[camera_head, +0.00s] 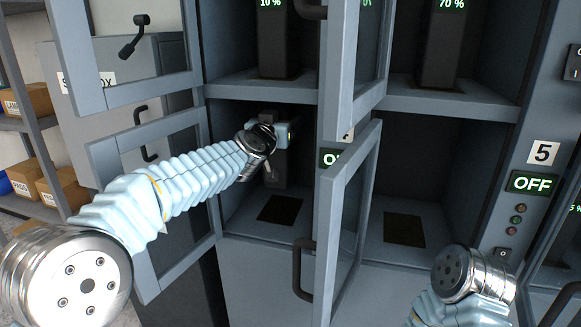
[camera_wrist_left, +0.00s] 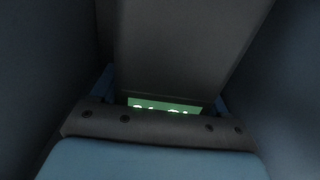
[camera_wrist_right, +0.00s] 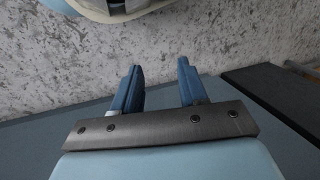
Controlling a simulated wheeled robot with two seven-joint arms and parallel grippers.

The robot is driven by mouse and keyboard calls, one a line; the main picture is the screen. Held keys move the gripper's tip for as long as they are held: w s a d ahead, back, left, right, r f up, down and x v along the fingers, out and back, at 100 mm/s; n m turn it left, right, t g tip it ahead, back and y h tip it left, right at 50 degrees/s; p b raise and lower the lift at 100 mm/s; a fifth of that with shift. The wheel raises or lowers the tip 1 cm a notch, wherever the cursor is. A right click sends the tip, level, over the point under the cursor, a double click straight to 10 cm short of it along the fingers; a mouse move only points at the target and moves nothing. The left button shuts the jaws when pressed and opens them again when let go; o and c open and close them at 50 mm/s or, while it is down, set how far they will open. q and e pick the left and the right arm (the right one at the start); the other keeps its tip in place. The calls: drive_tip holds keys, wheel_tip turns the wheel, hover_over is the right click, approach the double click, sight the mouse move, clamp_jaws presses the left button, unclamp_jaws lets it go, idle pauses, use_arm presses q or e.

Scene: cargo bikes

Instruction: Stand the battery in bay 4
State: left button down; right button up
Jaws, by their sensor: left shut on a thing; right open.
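The battery (camera_head: 275,170) is a dark grey upright block inside the lower left bay, behind its opened glass door. My left gripper (camera_head: 279,132) reaches in and is shut on the battery near its top. In the left wrist view the battery (camera_wrist_left: 180,45) fills the middle, and a green display shows just past the gripper's edge. A dark square pad (camera_head: 280,209) lies on the bay floor. I cannot tell whether the battery's bottom touches the floor. This bay's number is not readable. My right gripper (camera_wrist_right: 158,88) is open and empty, outside the head view.
Open glass doors stand left (camera_head: 160,165) and right (camera_head: 345,225) of the bay. The lower right bay (camera_head: 430,190) is empty with its own floor pad. A panel marked 5 (camera_head: 543,153) reads OFF. Batteries at 10 % (camera_head: 278,45) and 70 % (camera_head: 441,50) stand above.

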sight(280, 156)
use_arm(q)
drive_tip(key=shift+f+b, duration=1.85)
drive_tip(key=shift+f, duration=2.3)
drive_tip(key=shift+f, duration=0.15)
unclamp_jaws()
drive_tip(key=shift+f, duration=0.2)
